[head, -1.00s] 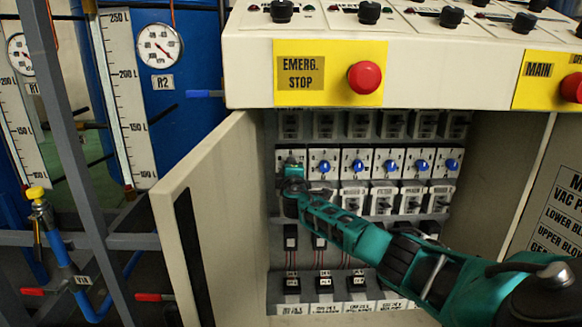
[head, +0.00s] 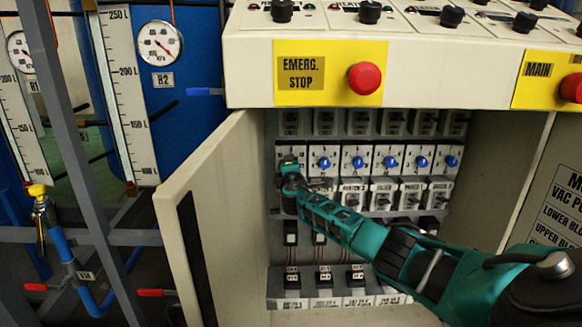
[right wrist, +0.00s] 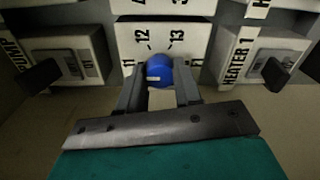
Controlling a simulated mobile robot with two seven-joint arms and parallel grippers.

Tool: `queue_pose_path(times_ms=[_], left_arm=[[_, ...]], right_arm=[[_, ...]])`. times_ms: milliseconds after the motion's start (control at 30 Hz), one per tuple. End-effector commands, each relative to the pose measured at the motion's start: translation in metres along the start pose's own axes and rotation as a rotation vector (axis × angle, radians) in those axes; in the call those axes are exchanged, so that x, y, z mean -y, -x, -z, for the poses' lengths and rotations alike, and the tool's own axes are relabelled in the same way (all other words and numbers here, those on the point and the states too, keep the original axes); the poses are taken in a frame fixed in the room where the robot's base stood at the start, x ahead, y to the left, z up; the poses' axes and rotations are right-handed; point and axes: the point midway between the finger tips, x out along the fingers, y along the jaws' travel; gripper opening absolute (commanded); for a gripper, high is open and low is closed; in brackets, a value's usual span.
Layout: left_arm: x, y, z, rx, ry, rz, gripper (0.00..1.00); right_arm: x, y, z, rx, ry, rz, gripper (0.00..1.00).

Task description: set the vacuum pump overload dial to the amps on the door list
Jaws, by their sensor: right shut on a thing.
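The overload dial is a blue knob (right wrist: 159,71) on a white plate (right wrist: 185,33) marked with 11, 12, 13 and further figures partly hidden. A pale mark shows on the knob's face. My right gripper (right wrist: 159,92) has its two fingers on either side of this knob, shut on it. In the head view my right gripper (head: 289,168) is at the left end of the row of blue dials and covers its dial. The door list (head: 562,215) is at the right edge, cut off, with no amps readable. My left gripper is out of view.
Several other blue dials (head: 358,162) sit to the right in the same row, above a row of black switches (head: 383,195). The open cabinet door (head: 200,225) stands at left. The console with a red emergency stop button (head: 364,78) overhangs the cabinet.

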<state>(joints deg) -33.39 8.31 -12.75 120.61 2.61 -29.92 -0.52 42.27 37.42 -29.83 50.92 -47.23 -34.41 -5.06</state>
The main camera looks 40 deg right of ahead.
Motion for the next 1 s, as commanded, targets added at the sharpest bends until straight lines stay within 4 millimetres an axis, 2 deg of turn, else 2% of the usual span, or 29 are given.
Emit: queue_pose_path(times_ms=[33, 67, 300, 667, 767, 1000], left_arm=[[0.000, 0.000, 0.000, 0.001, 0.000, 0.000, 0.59], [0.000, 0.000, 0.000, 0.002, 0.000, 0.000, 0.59], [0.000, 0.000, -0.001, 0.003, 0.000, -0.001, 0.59], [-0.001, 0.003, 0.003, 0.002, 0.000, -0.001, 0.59], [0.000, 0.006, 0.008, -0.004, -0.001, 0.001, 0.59], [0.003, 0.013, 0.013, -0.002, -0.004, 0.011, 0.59]], right_arm=[[0.001, 0.000, -0.002, 0.004, 0.000, 0.001, 0.03], [0.001, 0.000, -0.002, 0.004, 0.000, 0.001, 0.37], [0.000, 0.000, -0.001, 0.002, -0.001, 0.001, 0.59], [-0.001, 0.005, 0.000, 0.000, -0.001, 0.000, 0.59], [-0.002, 0.013, -0.001, 0.000, 0.001, 0.000, 0.59], [-0.002, 0.050, -0.001, -0.001, 0.000, 0.002, 0.59]])
